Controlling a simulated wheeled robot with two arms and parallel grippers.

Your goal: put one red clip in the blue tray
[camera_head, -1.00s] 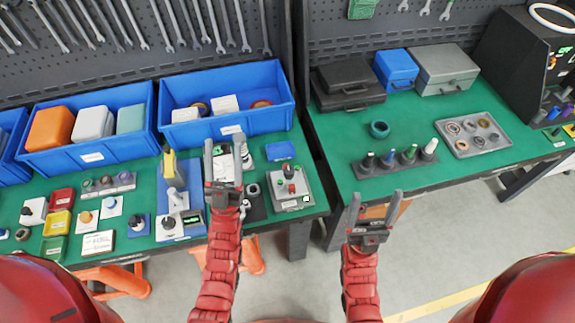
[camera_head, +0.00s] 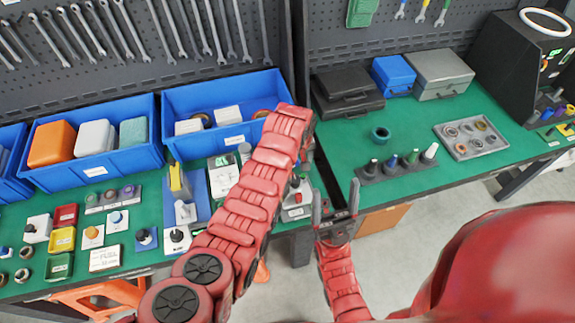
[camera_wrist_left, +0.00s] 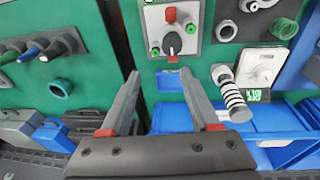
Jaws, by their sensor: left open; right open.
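No red clip can be made out clearly in either view. A small red tray (camera_head: 66,214) lies at the left of the bench; its contents are too small to tell. A small flat blue tray (camera_wrist_left: 168,82) shows in the left wrist view, between and beyond my left fingers, beside a grey device with a black knob (camera_wrist_left: 173,40). My left gripper (camera_wrist_left: 160,74) is open and empty above the bench; in the head view my own arm hides it and the blue tray. My right gripper (camera_head: 335,188) is open and empty, in front of the gap between the benches.
Large blue bins (camera_head: 222,133) line the back of the left bench. Yellow (camera_head: 62,239) and green (camera_head: 58,265) small trays lie by the red one. The right bench holds a marker rack (camera_head: 396,168), a green ring (camera_head: 380,134) and a grey parts tray (camera_head: 470,139).

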